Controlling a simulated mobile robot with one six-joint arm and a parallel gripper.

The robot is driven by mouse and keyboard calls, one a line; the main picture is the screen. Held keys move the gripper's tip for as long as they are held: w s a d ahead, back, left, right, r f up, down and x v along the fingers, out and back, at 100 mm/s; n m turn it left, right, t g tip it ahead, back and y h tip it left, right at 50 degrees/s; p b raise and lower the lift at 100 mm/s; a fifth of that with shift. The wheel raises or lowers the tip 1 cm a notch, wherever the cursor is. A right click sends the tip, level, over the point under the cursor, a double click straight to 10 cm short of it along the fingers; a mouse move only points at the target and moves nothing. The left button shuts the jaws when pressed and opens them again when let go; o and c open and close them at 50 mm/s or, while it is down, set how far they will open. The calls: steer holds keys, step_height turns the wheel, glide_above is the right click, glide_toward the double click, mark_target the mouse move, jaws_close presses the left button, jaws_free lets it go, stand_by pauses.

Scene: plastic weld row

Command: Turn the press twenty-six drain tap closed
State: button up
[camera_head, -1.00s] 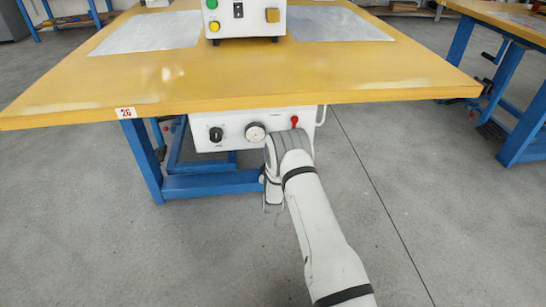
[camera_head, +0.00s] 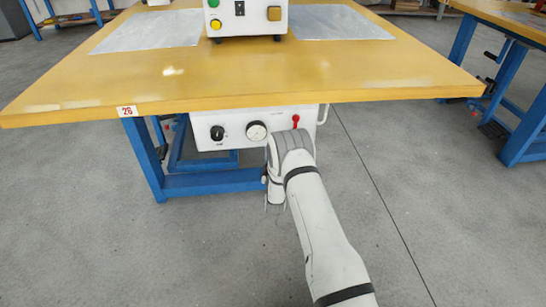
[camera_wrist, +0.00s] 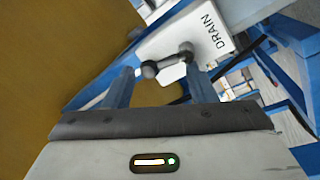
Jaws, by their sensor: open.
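Press twenty-six is the bench with the red "26" label (camera_head: 126,111). In the wrist view a white plate marked DRAIN (camera_wrist: 208,36) shows at the top, tilted in the picture. A dark grey tap handle with rounded ends (camera_wrist: 168,62) shows beside it, between the blue-grey fingers of my gripper (camera_wrist: 159,76). The fingers are open, one to each side of the handle; I cannot tell whether either touches it. In the head view my gripper (camera_head: 275,206) hangs below the front panel, partly behind my arm. The drain tap cannot be made out there.
The white front panel (camera_head: 236,140) under the yellow tabletop (camera_head: 150,85) carries a black knob (camera_head: 217,133), a gauge (camera_head: 256,131) and a red lever (camera_head: 295,121). Blue legs (camera_head: 142,160) stand at the left. The grey floor in front is clear apart from my arm.

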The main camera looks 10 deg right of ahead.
steer(key=shift+a+r, duration=0.1)
steer(key=s+f+p, duration=0.1)
steer(key=s+p, duration=0.2)
steer(key=s, duration=0.4)
steer(key=shift+s+a+f, duration=0.2)
steer(key=shift+s+a, duration=0.15)
steer(key=shift+c, duration=0.3)
